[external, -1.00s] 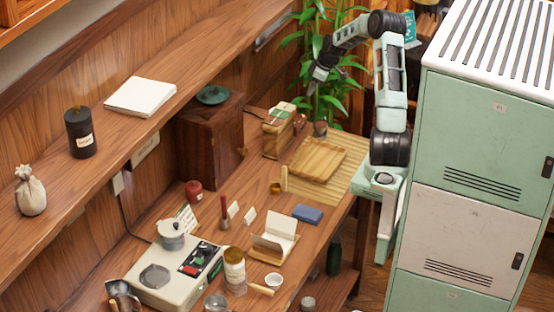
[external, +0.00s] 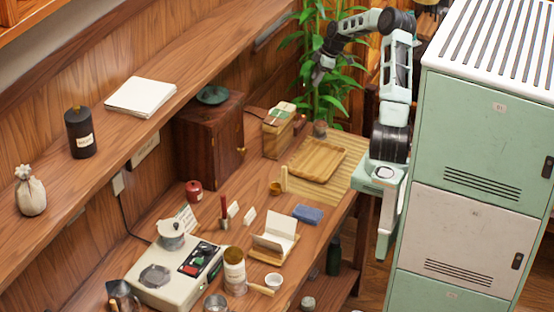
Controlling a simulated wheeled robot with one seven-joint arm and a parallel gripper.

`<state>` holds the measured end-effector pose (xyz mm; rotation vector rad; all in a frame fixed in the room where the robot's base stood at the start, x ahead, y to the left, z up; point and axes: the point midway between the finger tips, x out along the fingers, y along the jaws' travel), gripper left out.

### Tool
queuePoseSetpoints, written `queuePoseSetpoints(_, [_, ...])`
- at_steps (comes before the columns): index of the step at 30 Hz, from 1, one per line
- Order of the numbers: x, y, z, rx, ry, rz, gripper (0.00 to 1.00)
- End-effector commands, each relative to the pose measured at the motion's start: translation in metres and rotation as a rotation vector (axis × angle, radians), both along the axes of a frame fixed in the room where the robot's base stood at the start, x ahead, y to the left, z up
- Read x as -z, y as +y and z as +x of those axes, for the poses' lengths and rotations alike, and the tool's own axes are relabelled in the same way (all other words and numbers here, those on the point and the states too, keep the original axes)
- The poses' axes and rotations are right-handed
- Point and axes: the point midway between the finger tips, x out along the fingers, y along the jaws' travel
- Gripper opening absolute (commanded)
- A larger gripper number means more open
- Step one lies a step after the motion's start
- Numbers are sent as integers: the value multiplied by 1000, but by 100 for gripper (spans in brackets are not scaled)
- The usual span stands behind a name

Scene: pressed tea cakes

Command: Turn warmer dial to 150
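The warmer (external: 183,285) is a cream box at the near left end of the counter. A black control panel (external: 200,258) with red and green parts is on its top. The dial is too small to make out, so I cannot read its setting. A pale lidded pot (external: 172,236) stands at the warmer's back, beside a dark round plate (external: 155,275). My gripper (external: 318,76) is up in front of the plant, far from the warmer, beyond the wooden tray. Its fingers are dark and blurred against the leaves. I see nothing clearly held.
A wooden tray (external: 318,160) lies on a mat at the far end. A card stand (external: 275,240), a blue cloth (external: 308,214), a jar (external: 234,270) and a white cup (external: 273,281) crowd the counter near the warmer. A shelf (external: 150,140) overhangs the back. Tall cabinets (external: 480,150) stand right.

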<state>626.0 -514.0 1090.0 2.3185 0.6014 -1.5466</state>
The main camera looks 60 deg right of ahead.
Motion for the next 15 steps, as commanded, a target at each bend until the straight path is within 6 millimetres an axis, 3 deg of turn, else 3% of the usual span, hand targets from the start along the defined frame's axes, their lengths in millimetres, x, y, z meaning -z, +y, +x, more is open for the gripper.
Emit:
queuePoseSetpoints(5, [11,0,5,-35,-1,0,37])
queuePoseSetpoints(15, [71,14,27,-34,-1,2,37])
